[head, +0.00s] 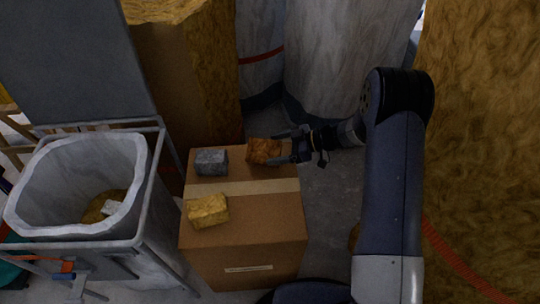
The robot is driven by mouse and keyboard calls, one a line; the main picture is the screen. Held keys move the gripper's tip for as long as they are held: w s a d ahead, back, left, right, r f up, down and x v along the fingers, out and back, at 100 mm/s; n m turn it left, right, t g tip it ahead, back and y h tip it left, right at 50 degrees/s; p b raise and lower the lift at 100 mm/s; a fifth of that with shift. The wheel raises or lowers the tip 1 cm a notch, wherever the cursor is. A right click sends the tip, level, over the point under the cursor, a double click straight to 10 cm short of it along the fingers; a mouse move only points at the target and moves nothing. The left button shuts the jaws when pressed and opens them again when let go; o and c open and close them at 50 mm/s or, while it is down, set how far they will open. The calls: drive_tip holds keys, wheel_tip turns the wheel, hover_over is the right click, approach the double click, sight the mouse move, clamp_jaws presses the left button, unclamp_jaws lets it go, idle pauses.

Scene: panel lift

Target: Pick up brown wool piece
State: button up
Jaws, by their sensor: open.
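The brown wool piece (262,151) lies on the top of a cardboard box (260,215), near its back right corner. My gripper (283,149) reaches in from the right at the piece's right side. Its jaws are open, with the fingers pointing left at the piece. I cannot tell whether the fingers touch it or how far they reach around it.
A grey wool piece (211,162) and a yellow wool piece (208,211) lie on the same box. A framed bin (75,175) with a pale liner stands at the left. Large wrapped rolls (340,60) and yellow wool stacks (480,130) crowd the back and right.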

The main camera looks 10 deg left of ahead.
sight(269, 148)
drive_tip(key=shift+f+x, duration=0.2)
drive_tip(key=shift+x, duration=0.95)
drive_tip(key=shift+a, duration=0.3)
drive_tip(key=shift+r, duration=0.1)
drive_tip(key=shift+r, duration=0.1)
drive_tip(key=c, duration=0.5)
wheel_tip(269, 148, up, 3)
drive_tip(key=shift+r+p, duration=0.15)
drive_tip(key=shift+p, duration=0.25)
drive_tip(key=c, duration=1.2)
wheel_tip(269, 148, up, 6)
drive_tip(key=shift+f+p, duration=0.1)
drive_tip(key=shift+p, duration=0.5)
clamp_jaws()
drive_tip(key=shift+r, duration=0.5)
